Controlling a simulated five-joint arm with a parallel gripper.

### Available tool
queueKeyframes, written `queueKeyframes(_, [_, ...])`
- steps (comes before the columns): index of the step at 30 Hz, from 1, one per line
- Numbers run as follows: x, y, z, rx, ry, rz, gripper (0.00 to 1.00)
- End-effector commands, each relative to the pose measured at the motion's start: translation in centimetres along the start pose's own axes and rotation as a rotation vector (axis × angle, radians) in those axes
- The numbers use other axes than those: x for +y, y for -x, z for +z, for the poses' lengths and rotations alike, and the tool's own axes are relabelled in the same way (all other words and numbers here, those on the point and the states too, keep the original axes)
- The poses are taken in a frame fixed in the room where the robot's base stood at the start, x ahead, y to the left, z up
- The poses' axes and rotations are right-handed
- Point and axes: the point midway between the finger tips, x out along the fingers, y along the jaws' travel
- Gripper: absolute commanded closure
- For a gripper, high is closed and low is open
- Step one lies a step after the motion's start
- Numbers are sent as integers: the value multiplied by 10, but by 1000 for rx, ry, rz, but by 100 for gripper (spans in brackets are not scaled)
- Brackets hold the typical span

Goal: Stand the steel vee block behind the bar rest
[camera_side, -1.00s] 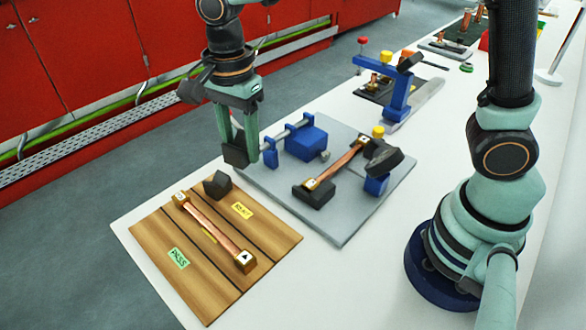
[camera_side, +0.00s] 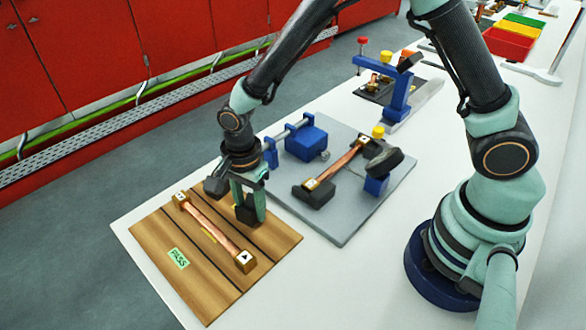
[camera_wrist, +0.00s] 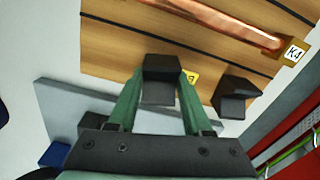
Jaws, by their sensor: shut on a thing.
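My gripper (camera_side: 250,211) is shut on a dark block, which I take as the steel vee block (camera_wrist: 160,77). It holds the block low over the right part of the wooden board (camera_side: 190,278). Whether the block touches the board cannot be told. In the wrist view the block sits between my fingertips, beside a yellow label (camera_wrist: 192,78). A second dark notched block (camera_wrist: 235,94) stands on the board to the right of it. On the grey plate (camera_side: 345,232) a dark block (camera_side: 314,194) is under one end of a copper bar (camera_side: 341,163). Which piece is the bar rest is unclear.
Another copper bar with brass ends (camera_side: 213,228) lies across the board, close to my gripper. A green PASS label (camera_side: 178,258) is on the board. A blue clamp block (camera_side: 306,144) and a blue post (camera_side: 376,184) stand on the plate.

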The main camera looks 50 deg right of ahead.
Motion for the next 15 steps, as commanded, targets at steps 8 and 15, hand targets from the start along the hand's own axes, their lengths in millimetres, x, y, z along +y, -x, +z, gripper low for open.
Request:
queueKeyframes(8, [-1, -3, 0, -1, 0, -3, 100])
queueKeyframes(15, [0, -8, 0, 0, 0, -1, 46])
